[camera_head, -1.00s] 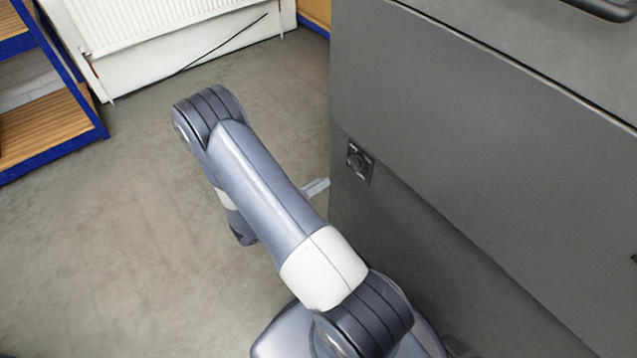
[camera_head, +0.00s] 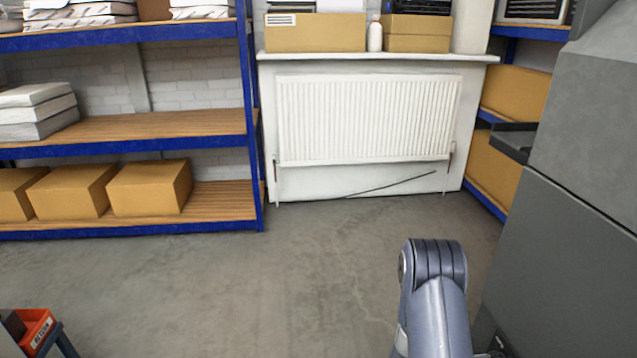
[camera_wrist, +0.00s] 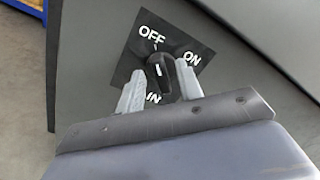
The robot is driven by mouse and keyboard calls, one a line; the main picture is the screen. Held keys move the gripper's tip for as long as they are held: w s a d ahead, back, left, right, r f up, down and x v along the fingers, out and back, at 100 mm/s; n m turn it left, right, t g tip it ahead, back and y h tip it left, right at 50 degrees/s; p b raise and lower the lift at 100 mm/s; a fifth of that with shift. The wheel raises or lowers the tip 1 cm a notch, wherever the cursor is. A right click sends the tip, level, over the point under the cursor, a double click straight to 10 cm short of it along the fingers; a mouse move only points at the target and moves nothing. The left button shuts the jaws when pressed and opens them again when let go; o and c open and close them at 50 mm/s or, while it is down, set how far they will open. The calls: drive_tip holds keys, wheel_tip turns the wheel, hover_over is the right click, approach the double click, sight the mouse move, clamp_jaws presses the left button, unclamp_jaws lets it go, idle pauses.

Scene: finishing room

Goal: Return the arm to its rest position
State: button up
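In the wrist view, my gripper (camera_wrist: 161,88) faces a dark switch plate (camera_wrist: 128,68) on a grey machine panel. Its two light grey fingers stand apart. A black rotary knob (camera_wrist: 160,72) shows between the fingertips, with its white mark toward the OFF label. ON is printed to its right, and lower lettering is partly hidden by the fingers. I cannot tell whether a finger touches the knob. In the head view, my arm (camera_head: 436,300) rises at the bottom right beside the grey machine (camera_head: 575,220); the knob is not clearly seen there.
The grey machine stands close on the arm's right. Clear floor (camera_head: 250,280) lies to the left and ahead. Blue-framed shelves (camera_head: 130,125) and a white radiator (camera_head: 370,118) line the back. An orange bin (camera_head: 36,328) is at the lower left.

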drive_tip(key=shift+d, duration=0.35)
drive_tip(key=a+p, duration=0.1)
drive_tip(key=a, duration=1)
drive_tip(key=d+m+b, duration=0.6)
drive_tip(key=d+m, duration=0.2)
drive_tip(key=d, duration=0.3)
idle(0.5)
drive_tip(key=shift+s+r, duration=0.1)
drive_tip(key=shift+s, duration=0.1)
